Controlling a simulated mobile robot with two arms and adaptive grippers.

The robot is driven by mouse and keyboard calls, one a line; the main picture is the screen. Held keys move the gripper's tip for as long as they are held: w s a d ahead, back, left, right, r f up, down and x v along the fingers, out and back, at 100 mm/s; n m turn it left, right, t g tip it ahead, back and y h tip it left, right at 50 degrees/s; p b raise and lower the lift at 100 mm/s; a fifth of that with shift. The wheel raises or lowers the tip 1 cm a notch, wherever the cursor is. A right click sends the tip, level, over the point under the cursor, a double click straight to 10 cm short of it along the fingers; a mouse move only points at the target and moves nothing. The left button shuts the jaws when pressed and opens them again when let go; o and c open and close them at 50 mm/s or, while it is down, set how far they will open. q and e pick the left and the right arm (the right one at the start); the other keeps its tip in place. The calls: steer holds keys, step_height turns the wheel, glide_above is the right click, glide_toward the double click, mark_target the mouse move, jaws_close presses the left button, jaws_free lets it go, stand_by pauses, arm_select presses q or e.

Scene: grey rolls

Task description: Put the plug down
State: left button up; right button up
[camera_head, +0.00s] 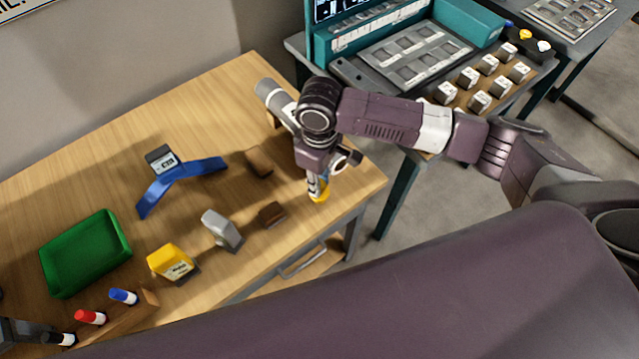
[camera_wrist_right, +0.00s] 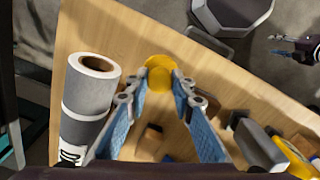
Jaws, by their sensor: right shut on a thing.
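The plug is a yellow, round-topped piece (camera_head: 320,192); it also shows in the wrist view (camera_wrist_right: 159,70). My right gripper (camera_head: 319,190) points down over the right end of the wooden table and is shut on the plug. In the wrist view its two blue-padded fingers (camera_wrist_right: 160,84) converge on the plug. The plug is at or just above the tabletop near the right edge; I cannot tell if it touches. My left gripper (camera_wrist_right: 278,45) shows small at the right of the wrist view, away from the plug, with its fingers apart.
Grey rolls (camera_wrist_right: 88,92) stand beside the right gripper. Brown blocks (camera_head: 271,213), a grey block (camera_head: 221,230), a yellow block (camera_head: 172,262), a blue angled piece (camera_head: 180,180) and a green tray (camera_head: 52,284) occupy the wooden table (camera_head: 215,115). The far middle is clear.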

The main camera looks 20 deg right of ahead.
step_height(320, 180, down, 2)
steer(key=shift+f, duration=0.1)
arm_select(q)
steer(key=shift+s+r, duration=0.1)
steer(key=shift+s, duration=0.55)
arm_select(e)
steer(key=shift+f, duration=0.1)
steer(key=o, duration=0.9)
arm_select(q)
step_height(320, 180, down, 2)
steer(key=shift+f+b, duration=0.2)
steer(key=shift+b, duration=0.9)
arm_select(e)
step_height(320, 180, up, 12)
